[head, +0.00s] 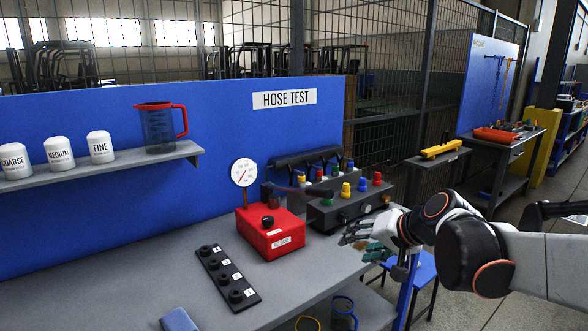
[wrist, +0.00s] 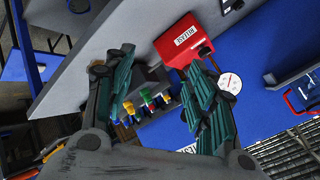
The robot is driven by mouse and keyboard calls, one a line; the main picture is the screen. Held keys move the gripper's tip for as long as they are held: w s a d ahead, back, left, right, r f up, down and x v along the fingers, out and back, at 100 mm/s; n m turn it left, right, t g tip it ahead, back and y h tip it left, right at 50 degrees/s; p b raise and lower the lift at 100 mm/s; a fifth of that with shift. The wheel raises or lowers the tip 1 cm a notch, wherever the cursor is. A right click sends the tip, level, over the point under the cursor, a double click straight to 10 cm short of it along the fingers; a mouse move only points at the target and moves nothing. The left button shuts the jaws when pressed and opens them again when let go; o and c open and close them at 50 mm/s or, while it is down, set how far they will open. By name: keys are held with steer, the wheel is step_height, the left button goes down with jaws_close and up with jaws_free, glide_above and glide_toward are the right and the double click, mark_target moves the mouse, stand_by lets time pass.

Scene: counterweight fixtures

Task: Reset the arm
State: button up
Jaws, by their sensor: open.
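My gripper (head: 360,243) is at the front right edge of the grey workbench (head: 180,265), at the end of my arm reaching in from the right. In the wrist view my gripper (wrist: 158,65) shows its two dark green ridged fingers spread wide with nothing between them. The red box labelled RELEASE (head: 270,232), with a black knob on top, stands on the bench to the left of my gripper, apart from it. The dark valve block (head: 345,208) with coloured caps is just behind my gripper.
A round white gauge (head: 243,172) stands behind the red box. A black strip with several round sockets (head: 227,277) lies on the bench. A shelf (head: 100,168) holds white canisters and a red-handled jug (head: 160,127). A blue stool (head: 420,268) is beside the bench.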

steer(key=s+d+f+n+h, duration=0.2)
steer(key=s, duration=1)
steer(key=s+d+f+n+g+h, duration=0.1)
steer(key=s+d+f+h, duration=0.1)
steer(key=s, duration=1)
steer(key=shift+d+f+n+h, duration=0.25)
steer(key=shift+f+n+h, duration=0.15)
steer(key=shift+h, duration=0.2)
